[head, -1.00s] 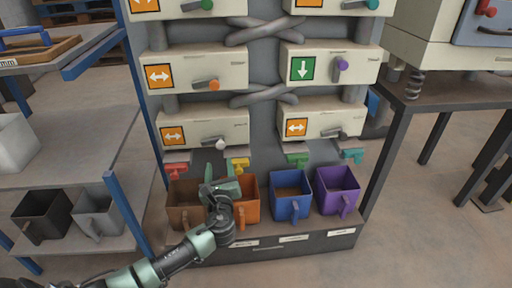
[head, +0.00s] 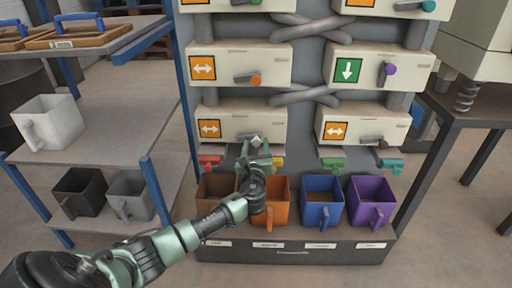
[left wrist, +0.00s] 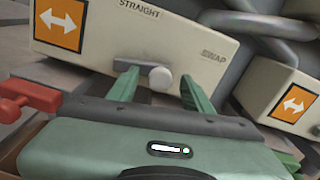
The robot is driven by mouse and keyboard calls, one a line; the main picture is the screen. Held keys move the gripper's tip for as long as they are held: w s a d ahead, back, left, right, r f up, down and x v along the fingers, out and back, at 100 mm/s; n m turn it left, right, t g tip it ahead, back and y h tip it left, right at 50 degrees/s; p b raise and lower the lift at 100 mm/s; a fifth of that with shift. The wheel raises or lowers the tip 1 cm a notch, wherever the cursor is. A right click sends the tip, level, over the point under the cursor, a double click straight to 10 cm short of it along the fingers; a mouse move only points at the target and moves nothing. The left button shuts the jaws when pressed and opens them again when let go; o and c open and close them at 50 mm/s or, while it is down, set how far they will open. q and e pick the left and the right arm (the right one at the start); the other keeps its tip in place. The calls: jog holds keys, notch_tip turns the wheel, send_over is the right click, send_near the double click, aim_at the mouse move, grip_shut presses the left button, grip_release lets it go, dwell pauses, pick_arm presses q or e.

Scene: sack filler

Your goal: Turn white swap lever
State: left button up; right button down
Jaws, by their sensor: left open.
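The white swap lever (head: 256,140) sits on the front of the lower-left cream box (head: 222,125), which bears an orange double-arrow sign. In the left wrist view the lever's round white knob (left wrist: 160,78) shows near the words STRAIGHT and SWAP. My left gripper (head: 257,152) is right at the lever, just below its knob. In the left wrist view its two green fingers (left wrist: 158,88) are apart, one on each side of the knob, with visible gaps. My right gripper is in neither view.
Brown, orange (head: 279,197), blue (head: 322,200) and purple (head: 371,201) bins stand below the boxes. A red tap (left wrist: 27,95) is close left of the gripper. Shelves with a white bin (head: 50,122) stand at left, a dark table at right.

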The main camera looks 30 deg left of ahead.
pick_arm(q)
jog(key=shift+c, duration=0.3)
grip_shut()
jog(key=shift+f, duration=0.1)
dwell(1.0)
